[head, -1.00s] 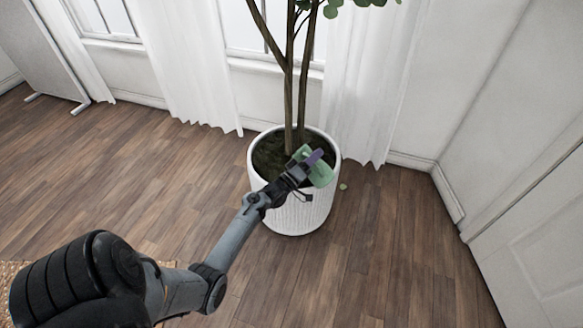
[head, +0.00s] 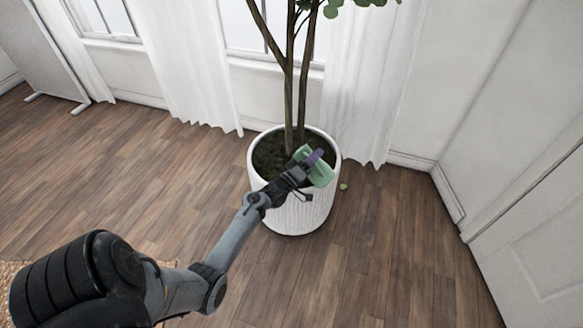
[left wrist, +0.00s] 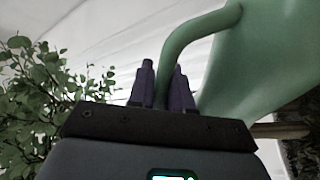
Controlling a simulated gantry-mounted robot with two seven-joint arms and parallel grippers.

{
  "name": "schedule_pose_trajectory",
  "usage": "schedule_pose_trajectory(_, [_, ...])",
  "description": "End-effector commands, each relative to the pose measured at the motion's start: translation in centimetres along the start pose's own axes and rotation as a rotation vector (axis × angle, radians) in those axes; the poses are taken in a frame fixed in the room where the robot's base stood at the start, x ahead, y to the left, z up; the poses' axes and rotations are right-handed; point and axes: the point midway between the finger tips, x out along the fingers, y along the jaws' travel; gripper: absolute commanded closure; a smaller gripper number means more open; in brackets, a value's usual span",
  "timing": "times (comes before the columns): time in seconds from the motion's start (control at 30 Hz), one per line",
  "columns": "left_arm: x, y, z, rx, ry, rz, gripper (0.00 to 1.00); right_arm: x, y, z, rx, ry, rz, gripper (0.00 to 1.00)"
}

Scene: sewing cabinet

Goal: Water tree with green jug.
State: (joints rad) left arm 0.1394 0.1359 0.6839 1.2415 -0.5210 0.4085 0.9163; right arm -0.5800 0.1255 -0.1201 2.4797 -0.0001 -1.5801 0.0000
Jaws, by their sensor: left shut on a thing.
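The tree (head: 288,85) stands upright in a white ribbed pot (head: 298,215) with dark soil (head: 270,155). My left gripper (head: 312,163) is over the right part of the pot, shut on the handle of the green jug (head: 321,175). The jug is held at the pot's rim and looks tilted. In the left wrist view, the gripper's purple fingers (left wrist: 163,85) close around the jug's curved handle, and the green jug body (left wrist: 262,60) fills the upper right. Tree leaves (left wrist: 40,100) show at the left there. The jug's spout and any water cannot be made out. My right gripper is not in view.
White curtains (head: 365,90) and windows stand behind the pot. A wall and a white door (head: 545,245) are at the right.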

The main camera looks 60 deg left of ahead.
Motion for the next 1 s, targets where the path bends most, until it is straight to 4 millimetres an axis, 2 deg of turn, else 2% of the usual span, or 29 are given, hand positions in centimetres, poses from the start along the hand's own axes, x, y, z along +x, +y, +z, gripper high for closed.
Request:
schedule_pose_trajectory(0.57, [0.2,0.3,0.1,0.044,-0.015,0.002,1.00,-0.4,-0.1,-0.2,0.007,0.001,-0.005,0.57])
schedule_pose_trajectory(0.77, [0.7,0.9,0.9,0.198,-0.071,0.001,1.00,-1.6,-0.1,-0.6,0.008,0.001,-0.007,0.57])
schedule_pose_trajectory(1.0, [1.8,1.8,3.3,0.440,-0.156,-0.004,1.00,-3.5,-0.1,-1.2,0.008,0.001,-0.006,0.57])
